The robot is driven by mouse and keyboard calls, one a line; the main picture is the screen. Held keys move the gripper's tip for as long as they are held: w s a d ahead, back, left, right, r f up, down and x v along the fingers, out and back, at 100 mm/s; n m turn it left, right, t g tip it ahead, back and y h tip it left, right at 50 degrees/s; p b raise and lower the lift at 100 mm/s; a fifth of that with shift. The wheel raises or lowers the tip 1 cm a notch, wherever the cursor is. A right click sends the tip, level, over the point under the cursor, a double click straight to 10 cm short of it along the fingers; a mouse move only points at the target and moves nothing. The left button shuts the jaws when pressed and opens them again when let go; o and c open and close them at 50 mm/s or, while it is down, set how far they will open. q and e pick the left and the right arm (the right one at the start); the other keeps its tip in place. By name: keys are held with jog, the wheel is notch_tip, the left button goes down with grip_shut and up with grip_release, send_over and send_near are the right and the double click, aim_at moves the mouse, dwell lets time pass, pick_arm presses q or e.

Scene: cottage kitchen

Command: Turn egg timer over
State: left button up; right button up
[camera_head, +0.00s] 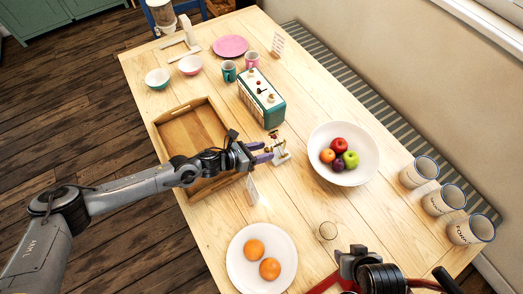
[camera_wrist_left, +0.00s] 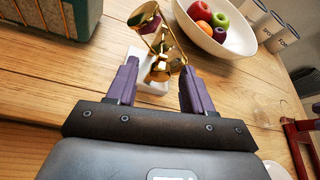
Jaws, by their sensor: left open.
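The egg timer (camera_head: 273,136) is a small gold piece on a white base, standing on the wooden table between the radio and the fruit bowl. In the left wrist view the egg timer (camera_wrist_left: 160,68) shows large and tilted, with a white block behind its lower part. My left gripper (camera_head: 263,153) is open, with its purple fingers pointing at the timer. In the wrist view its fingertips (camera_wrist_left: 158,72) lie on either side of the timer's lower gold end; contact cannot be told. My right arm shows at the bottom edge, its fingertips not clearly visible.
A green and white radio (camera_head: 262,98) stands close behind the timer. A white fruit bowl (camera_head: 366,172) is to its right. A wooden tray (camera_head: 187,107) lies left, under my left arm. A white plate with oranges (camera_head: 237,275) and a small glass (camera_head: 328,230) are nearer.

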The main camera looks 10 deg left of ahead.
pick_arm(q)
jog(key=shift+s+a, duration=0.1)
jog(key=p+v, duration=0.1)
jog(key=v, duration=0.9)
jog(key=shift+s+a, duration=0.2)
jog(key=shift+r, duration=0.2)
